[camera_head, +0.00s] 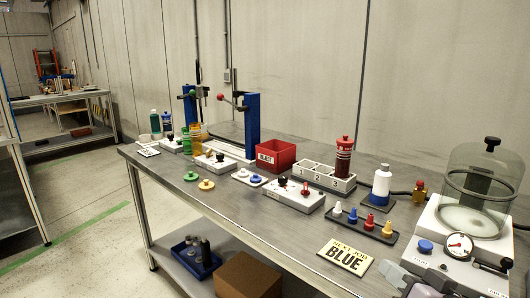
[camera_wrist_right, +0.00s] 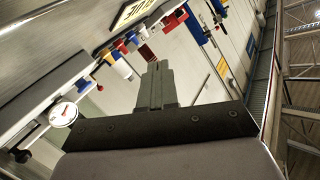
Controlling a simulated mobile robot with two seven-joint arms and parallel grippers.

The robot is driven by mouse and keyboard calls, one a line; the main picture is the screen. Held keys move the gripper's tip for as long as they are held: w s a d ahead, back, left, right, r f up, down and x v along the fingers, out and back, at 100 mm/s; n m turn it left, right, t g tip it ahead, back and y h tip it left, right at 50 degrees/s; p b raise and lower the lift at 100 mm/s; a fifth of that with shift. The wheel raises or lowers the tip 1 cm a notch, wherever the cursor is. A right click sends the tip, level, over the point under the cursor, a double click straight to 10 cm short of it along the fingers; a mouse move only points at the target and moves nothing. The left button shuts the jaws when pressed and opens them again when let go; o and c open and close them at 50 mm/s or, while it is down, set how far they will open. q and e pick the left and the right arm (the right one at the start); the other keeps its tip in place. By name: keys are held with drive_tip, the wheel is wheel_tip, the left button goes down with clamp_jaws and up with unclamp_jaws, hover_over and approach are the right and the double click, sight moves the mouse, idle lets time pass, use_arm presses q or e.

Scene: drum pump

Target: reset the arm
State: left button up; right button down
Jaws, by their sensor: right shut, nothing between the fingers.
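My right gripper (camera_head: 393,274) shows at the bottom right of the head view, in front of the table beside the pump unit. Only its grey end is in frame there. In the right wrist view its two fingers (camera_wrist_right: 158,85) are pressed together with nothing between them. My left gripper is in neither view. The pump unit (camera_head: 451,240) has a clear chamber (camera_head: 480,175), a gauge (camera_head: 459,245) and a blue knob (camera_head: 425,246). The sign reading BLUE (camera_head: 345,256) lies on the table's front edge, left of my right gripper.
The shelf below holds a blue tray (camera_head: 197,258).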

drive_tip(key=s+f+n+g+h, duration=0.4)
drive_tip(key=s+f+g, duration=0.8)
drive_tip(key=s+f, duration=0.95)
use_arm(q)
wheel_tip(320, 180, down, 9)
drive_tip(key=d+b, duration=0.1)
drive_tip(key=b, duration=1)
use_arm(e)
drive_tip(key=w+a+f+n+t+y, duration=0.1)
drive_tip(key=w+a+f+t+y, duration=0.2)
drive_tip(key=f, duration=0.5)
drive_tip(key=w+a+f+t, duration=0.2)
drive_tip(key=f+t, duration=0.2)
drive_tip(key=f, duration=0.5)
wheel_tip(320, 180, up, 15)
drive_tip(key=d+p, duration=0.1)
drive_tip(key=p, duration=1.5)
drive_tip(key=shift+s+n+p, duration=0.25)
drive_tip(key=shift+n+p, duration=0.05)
drive_tip(key=shift+p, duration=0.05)
drive_tip(key=c, duration=1.7)
unclamp_jaws()
drive_tip(key=shift+d+r, duration=0.1)
drive_tip(key=shift+d, duration=0.05)
drive_tip(key=o, duration=0.7)
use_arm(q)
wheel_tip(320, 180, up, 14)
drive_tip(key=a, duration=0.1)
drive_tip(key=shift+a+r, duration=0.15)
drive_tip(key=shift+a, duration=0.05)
